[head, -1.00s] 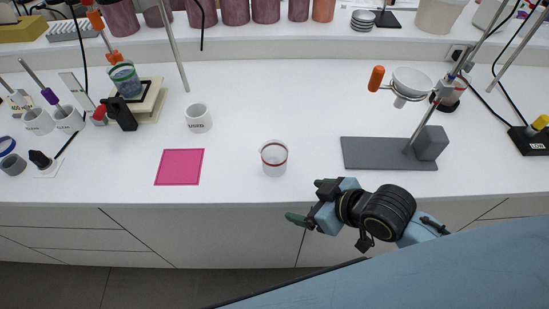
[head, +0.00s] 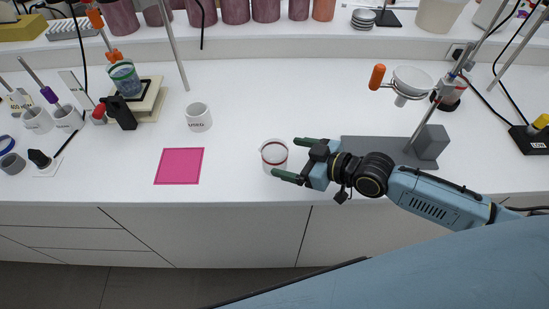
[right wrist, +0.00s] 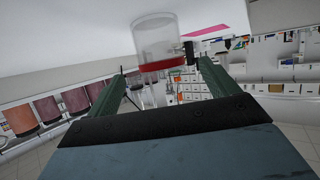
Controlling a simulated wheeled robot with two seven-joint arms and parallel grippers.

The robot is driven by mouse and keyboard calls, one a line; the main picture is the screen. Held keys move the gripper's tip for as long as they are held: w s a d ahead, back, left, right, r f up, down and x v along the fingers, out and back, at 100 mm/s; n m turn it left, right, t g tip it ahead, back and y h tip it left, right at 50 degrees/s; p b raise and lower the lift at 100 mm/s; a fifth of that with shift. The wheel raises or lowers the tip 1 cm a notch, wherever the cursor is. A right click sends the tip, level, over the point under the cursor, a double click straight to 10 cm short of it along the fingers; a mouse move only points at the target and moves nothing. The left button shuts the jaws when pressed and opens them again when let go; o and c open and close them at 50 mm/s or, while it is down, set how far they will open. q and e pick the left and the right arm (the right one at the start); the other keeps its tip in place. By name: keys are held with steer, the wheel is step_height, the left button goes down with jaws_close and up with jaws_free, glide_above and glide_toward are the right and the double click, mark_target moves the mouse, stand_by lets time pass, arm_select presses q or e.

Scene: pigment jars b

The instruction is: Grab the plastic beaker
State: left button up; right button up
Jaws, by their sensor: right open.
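The clear plastic beaker (head: 273,156) with a red band near its rim stands upright on the white bench, left of my right gripper. My right gripper (head: 286,157) is open, with its green fingers pointing left toward the beaker. The near fingertip reaches the beaker's near right side, and the far fingertip is behind its right side. In the right wrist view the beaker (right wrist: 155,38) appears upside down, at the fingertips and between the two fingers (right wrist: 160,70). I cannot tell whether a finger touches it. My left gripper is not in view.
A grey stand base (head: 375,152) is just right of and behind my right gripper. The bench is clear behind the beaker.

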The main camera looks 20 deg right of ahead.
mark_target(265, 150)
steer(key=x, duration=0.6)
steer(key=shift+w+a+r, duration=0.1)
steer(key=shift+w+a, duration=0.15)
steer(key=shift+a, duration=0.05)
steer(key=c, duration=1.1)
